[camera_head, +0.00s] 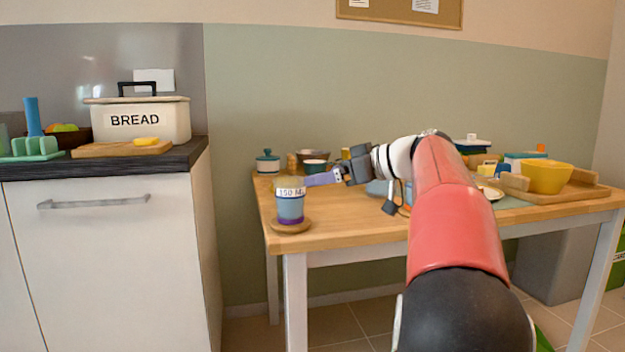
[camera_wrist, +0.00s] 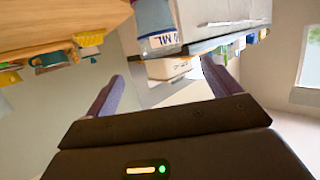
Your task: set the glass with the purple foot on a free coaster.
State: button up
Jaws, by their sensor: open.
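The glass with the purple foot (camera_head: 290,207) is blue-grey with a white "150 ML" band near its rim. It stands upright on a round wooden coaster (camera_head: 275,228) at the table's front left corner. My gripper (camera_head: 312,180) is to the right of the glass, near its rim height, with its fingers pointing left at it. In the wrist view the glass (camera_wrist: 152,18) is at the top, beyond the fingertips. My gripper (camera_wrist: 162,72) is open there and nothing is between its fingers. I cannot make out another coaster; my arm hides part of the table.
Behind stand a lidded teal-and-white pot (camera_head: 267,163) and several bowls and jars. A counter (camera_head: 190,158) with a bread box (camera_head: 140,121) is left, across a gap. The table's front left is mostly clear.

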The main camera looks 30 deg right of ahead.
jog(key=shift+s+d+r, duration=0.15)
jog(key=shift+s+d, duration=0.05)
jog(key=shift+s, duration=0.2)
jog(key=s+a+f+m+g+h, duration=0.1)
jog(key=s+a+f+m+g, duration=0.2)
jog(key=a+f, duration=0.45)
jog(key=s+a+f+m+g+h, duration=0.15)
jog(key=s+a+f, duration=0.25)
jog(key=a, duration=0.7)
jog(key=s+a+f+g+h, duration=0.1)
jog(key=s+a+f+h, duration=0.1)
jog(key=s+f, duration=0.7)
jog(key=s+a+f+m+g+h, duration=0.1)
jog(key=s+a+f+h, duration=0.1)
jog(key=s+f, duration=0.7)
jog(key=shift+s+a+g, duration=0.15)
jog(key=shift+a+g, duration=0.2)
jog(key=shift+a, duration=0.2)
jog(key=shift+h, duration=0.25)
notch_tip(320, 180, up, 10)
jog(key=p, duration=0.9)
jog(key=shift+f, duration=0.25)
